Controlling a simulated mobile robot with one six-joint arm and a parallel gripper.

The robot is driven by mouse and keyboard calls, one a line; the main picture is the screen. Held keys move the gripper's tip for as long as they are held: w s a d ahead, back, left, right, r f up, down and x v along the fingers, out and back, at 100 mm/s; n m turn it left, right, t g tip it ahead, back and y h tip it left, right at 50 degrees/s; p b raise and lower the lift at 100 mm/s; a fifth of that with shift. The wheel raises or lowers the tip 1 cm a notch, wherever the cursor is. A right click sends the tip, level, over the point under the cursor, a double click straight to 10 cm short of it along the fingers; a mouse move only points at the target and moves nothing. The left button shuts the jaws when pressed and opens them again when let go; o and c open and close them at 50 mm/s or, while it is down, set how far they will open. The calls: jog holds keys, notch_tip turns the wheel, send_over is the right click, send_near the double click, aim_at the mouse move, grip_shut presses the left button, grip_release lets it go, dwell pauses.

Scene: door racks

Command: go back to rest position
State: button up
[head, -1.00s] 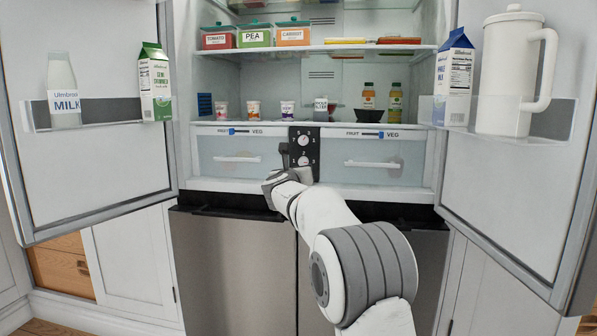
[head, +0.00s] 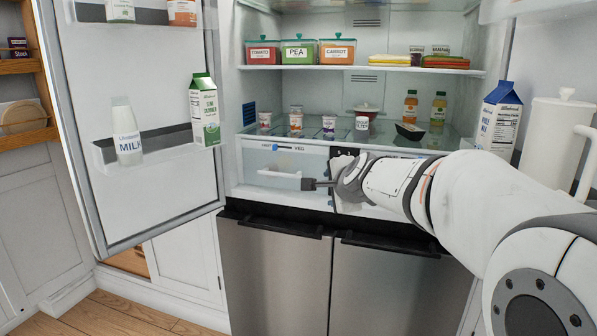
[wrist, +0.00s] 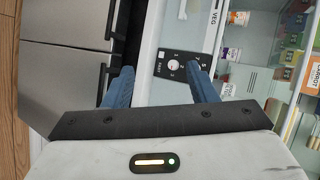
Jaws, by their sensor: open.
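My gripper (head: 318,184) is in front of the open fridge, near its left drawer (head: 283,170) and the middle control panel. In the wrist view my gripper (wrist: 160,88) is open, with two blue fingers apart and nothing between them. Beyond the fingers is the black control panel (wrist: 172,66) with a white dial. In the head view my arm crosses from the lower right and hides most of the panel and the right drawer.
The fridge's left door (head: 150,110) stands open with a milk bottle (head: 127,132) and a green-white carton (head: 205,110). On the right are a blue-white carton (head: 498,118) and a white pitcher (head: 556,140). Several jars and bottles stand on the shelves. The floor (head: 125,316) at lower left is clear.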

jog(key=s+d+n+g+h+p, duration=0.1)
jog(key=s+n+p, duration=0.4)
jog(key=s, duration=0.6)
jog(key=s+d+n+g+p, duration=0.3)
jog(key=s+n+g+p, duration=0.2)
jog(key=s, duration=0.6)
jog(key=s+d+n+g+h+p, duration=0.1)
jog(key=s+d+n+g+p, duration=0.2)
jog(key=s, duration=0.8)
jog(key=n+p, duration=0.2)
jog(key=p, duration=0.1)
jog(key=shift+s+g+h, duration=0.3)
jog(key=shift+g, duration=0.1)
